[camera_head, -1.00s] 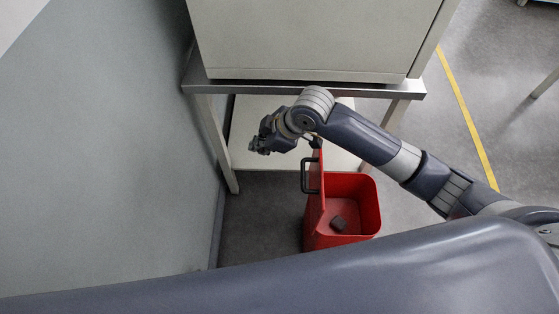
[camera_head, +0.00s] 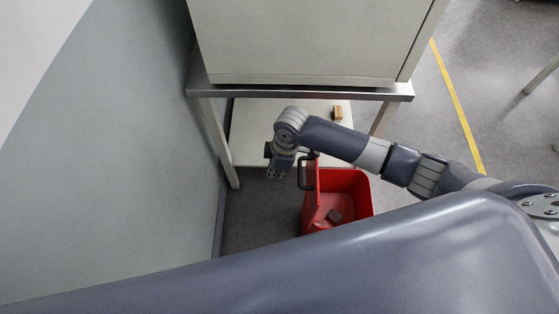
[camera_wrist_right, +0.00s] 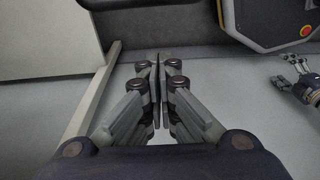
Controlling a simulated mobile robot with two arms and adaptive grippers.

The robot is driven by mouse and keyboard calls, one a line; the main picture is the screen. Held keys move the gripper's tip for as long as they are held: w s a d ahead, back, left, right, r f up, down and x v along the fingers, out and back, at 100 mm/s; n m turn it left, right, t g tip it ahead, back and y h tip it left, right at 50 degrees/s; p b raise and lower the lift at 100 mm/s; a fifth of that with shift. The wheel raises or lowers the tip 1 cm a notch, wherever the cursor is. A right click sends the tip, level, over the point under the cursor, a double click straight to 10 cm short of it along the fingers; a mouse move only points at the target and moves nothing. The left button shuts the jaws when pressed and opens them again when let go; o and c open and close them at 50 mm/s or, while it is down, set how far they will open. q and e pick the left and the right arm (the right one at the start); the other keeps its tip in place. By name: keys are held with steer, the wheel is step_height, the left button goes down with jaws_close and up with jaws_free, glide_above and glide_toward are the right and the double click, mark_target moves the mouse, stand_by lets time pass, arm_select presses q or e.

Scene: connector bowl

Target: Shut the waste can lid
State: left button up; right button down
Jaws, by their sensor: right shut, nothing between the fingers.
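The red waste can (camera_head: 362,190) stands on the floor below the table. Its red lid (camera_head: 312,184) is open and stands upright along the can's left side, with a dark handle (camera_head: 303,172) on its outer face. My right gripper (camera_head: 275,174) is shut and empty, pointing down just left of the lid and handle; a small gap seems to lie between them. My right arm passes above the can's far edge. In the right wrist view the shut right fingers (camera_wrist_right: 155,62) meet. Another gripper, apparently my left one (camera_wrist_right: 297,82), shows partly at the right edge there.
A table (camera_head: 300,91) carries a large pale box (camera_head: 315,40). A small brown block (camera_head: 337,112) rests on its lower shelf (camera_head: 310,107). A grey wall (camera_head: 150,150) closes off the left. Floor between wall and can is clear.

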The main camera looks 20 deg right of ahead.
steer(key=d, duration=0.2)
steer(key=s+d+p, duration=0.1)
steer(key=shift+d+p, duration=0.3)
steer(key=shift+d, duration=0.05)
steer(key=shift+s+d, duration=0.1)
